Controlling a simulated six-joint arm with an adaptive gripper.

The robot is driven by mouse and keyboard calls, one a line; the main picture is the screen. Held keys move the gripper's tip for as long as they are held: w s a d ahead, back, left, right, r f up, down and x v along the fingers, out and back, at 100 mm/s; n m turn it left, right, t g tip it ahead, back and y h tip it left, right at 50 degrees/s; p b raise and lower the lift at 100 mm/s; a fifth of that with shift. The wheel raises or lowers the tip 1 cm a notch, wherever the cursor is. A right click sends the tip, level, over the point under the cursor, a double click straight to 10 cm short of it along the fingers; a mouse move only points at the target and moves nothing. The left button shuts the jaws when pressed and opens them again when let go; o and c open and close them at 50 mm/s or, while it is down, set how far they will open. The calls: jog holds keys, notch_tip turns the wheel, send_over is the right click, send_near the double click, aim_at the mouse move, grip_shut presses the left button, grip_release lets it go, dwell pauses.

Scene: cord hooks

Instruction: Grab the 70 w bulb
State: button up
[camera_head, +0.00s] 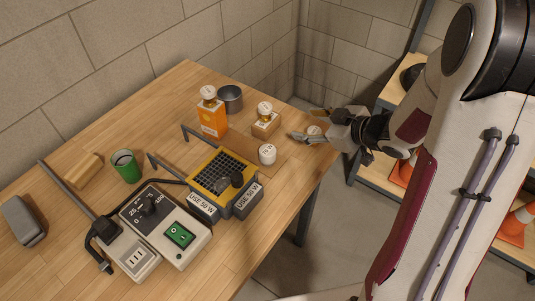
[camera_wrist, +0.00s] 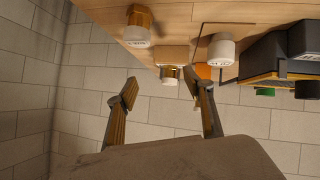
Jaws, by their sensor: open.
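Several white-topped bulbs stand on the wooden table; their small labels are too blurred to tell surely which reads 70 W. One bulb (camera_head: 314,130) stands near the table's right corner, close to my gripper (camera_head: 308,123); it shows with a brown base in the wrist view (camera_wrist: 137,36). A second bulb (camera_head: 265,107) sits on a small wooden block (camera_head: 265,125). A fourth, a white bulb (camera_head: 267,154), stands on a brown mat. My gripper is open and empty, its fingers spread at the table's right corner.
A yellow-black work lamp (camera_head: 222,172) with "USE 50 W" labels, a switch box (camera_head: 165,222), a green cup (camera_head: 126,166) and a wooden block (camera_head: 84,170) fill the left and front. Block walls stand behind.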

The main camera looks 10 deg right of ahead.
aim_at(272, 152)
jog(key=s+a+f+y, duration=0.1)
jog(key=s+a+f+n+g+y, duration=0.1)
jog(key=s+a+y, duration=0.1)
jog(key=s+a+f+y, duration=0.1)
jog(key=s+f+y, duration=0.1)
jog(key=shift+a+g, duration=0.35)
jog(key=shift+g, duration=0.05)
jog(key=shift+s+a+y, duration=0.25)
jog(key=shift+s+y, duration=0.15)
jog(key=shift+a, duration=0.1)
jog(key=shift+x, duration=1.2)
jog(key=shift+x, duration=2.6)
